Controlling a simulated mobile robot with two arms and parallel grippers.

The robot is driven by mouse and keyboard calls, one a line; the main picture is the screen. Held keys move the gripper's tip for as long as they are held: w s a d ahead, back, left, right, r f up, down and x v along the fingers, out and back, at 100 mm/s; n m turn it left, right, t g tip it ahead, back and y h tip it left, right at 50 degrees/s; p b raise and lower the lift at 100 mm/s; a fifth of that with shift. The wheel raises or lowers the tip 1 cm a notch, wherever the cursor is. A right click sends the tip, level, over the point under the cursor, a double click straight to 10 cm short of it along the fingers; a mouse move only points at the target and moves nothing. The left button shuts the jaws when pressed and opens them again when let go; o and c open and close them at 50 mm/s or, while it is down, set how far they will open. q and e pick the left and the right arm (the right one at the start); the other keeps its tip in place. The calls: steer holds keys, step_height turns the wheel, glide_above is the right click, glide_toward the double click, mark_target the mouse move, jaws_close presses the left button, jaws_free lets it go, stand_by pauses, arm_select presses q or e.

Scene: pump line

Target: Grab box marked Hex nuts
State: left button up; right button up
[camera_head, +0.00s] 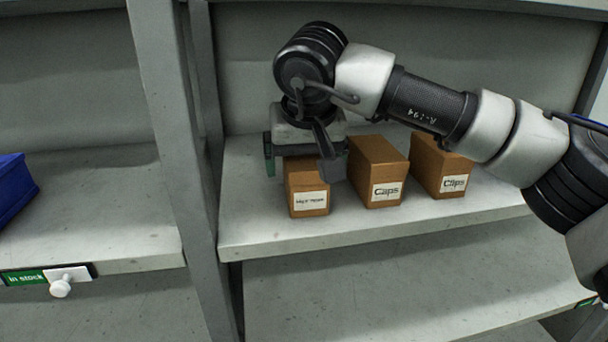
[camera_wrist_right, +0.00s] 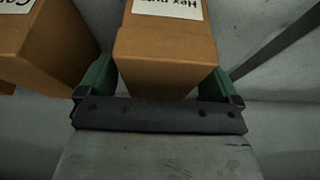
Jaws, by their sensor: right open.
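The box marked Hex nuts (camera_head: 308,190) is a small brown box with a white label, standing on the shelf at the left of a row of boxes. Its label is hard to read in the head view. In the right wrist view the Hex nuts box (camera_wrist_right: 167,50) stands between the two green fingers of my right gripper (camera_wrist_right: 158,82). The gripper is open, with one finger on each side of the box; I cannot tell whether either touches it. In the head view my right gripper (camera_head: 303,160) is over the back of the box, partly hidden by the wrist. My left gripper is not in view.
A grey upright (camera_head: 170,130) rises to the left. A blue bin (camera_head: 14,188) sits on the left shelf.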

steer(key=shift+f, duration=0.25)
stand_by(0.3)
steer(key=c, duration=1.1)
